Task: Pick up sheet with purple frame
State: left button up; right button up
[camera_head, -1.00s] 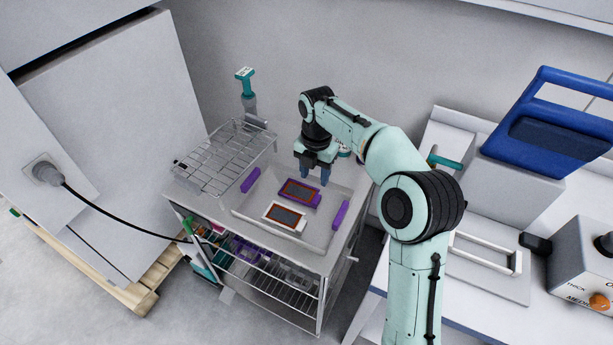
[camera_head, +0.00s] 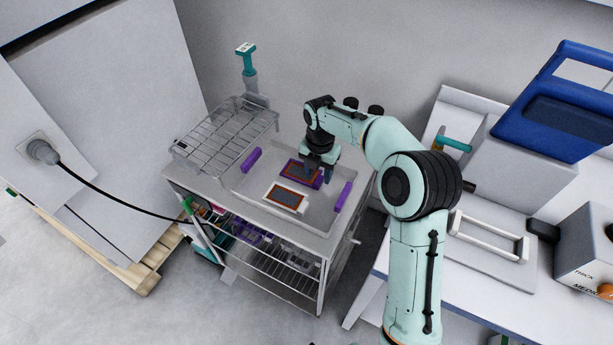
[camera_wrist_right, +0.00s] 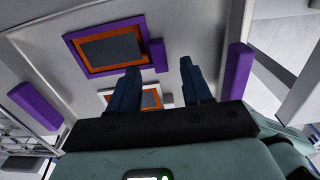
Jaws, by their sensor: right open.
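The sheet with purple frame (camera_head: 290,169) lies flat in a pale tray (camera_head: 240,181), an orange border around its dark centre. In the right wrist view this sheet (camera_wrist_right: 82,55) lies at upper left, with a purple tab at its right side. My right gripper (camera_head: 319,178) is over the sheet's right end and hides part of it. In the right wrist view my right gripper (camera_wrist_right: 159,66) is open, with the purple tab between and beyond its fingertips. I cannot tell the height left between them. My left gripper is not in view.
A white-framed sheet (camera_head: 285,197) lies in front of the purple one. Purple handles (camera_head: 251,159) stand on the tray's sides. A wire rack (camera_head: 225,135) is left of the tray on the cart. A bench with a blue-topped machine (camera_head: 570,115) stands at the right.

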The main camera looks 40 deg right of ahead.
jog(key=shift+f, duration=1.45)
jog(key=shift+a, duration=0.1)
grip_shut()
